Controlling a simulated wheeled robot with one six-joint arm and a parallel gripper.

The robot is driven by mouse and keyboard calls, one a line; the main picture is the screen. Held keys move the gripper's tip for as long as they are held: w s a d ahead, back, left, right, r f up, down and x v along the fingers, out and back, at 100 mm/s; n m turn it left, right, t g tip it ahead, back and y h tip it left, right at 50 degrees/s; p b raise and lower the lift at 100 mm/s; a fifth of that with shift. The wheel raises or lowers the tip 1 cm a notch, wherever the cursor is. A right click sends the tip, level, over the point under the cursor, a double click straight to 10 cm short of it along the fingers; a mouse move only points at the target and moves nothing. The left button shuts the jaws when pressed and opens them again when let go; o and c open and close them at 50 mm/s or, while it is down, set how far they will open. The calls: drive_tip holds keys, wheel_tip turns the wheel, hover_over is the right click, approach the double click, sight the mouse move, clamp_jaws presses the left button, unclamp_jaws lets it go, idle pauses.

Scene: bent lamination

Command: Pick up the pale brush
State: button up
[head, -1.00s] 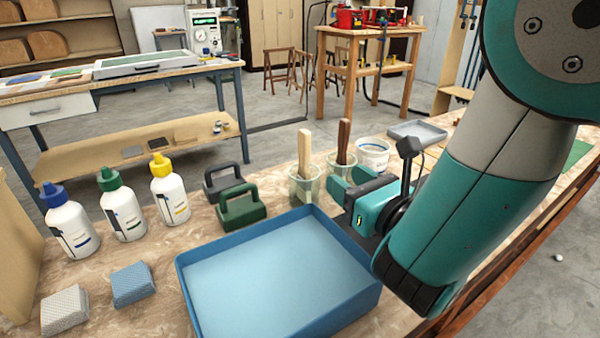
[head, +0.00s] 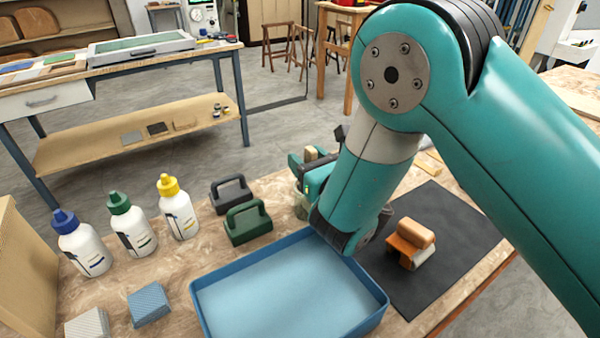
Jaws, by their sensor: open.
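The pale brush (head: 311,153) shows only as a short bit of its light wooden handle at my gripper. The rest of it is hidden by my gripper and arm. My gripper (head: 308,160) is open, with its green fingers close around the handle top. I cannot tell whether they touch it. A small part of the clear cup (head: 299,205) shows below my gripper. The dark-handled brush seen earlier is hidden now.
A blue tray (head: 198,307) lies in front of my gripper. Green (head: 247,232) and dark grey (head: 231,207) handled blocks stand left of the cup. Several bottles stand farther left.

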drive_tip(key=shift+w, duration=0.1)
drive_tip(key=shift+a, duration=0.15)
clamp_jaws()
drive_tip(key=shift+r, duration=0.15)
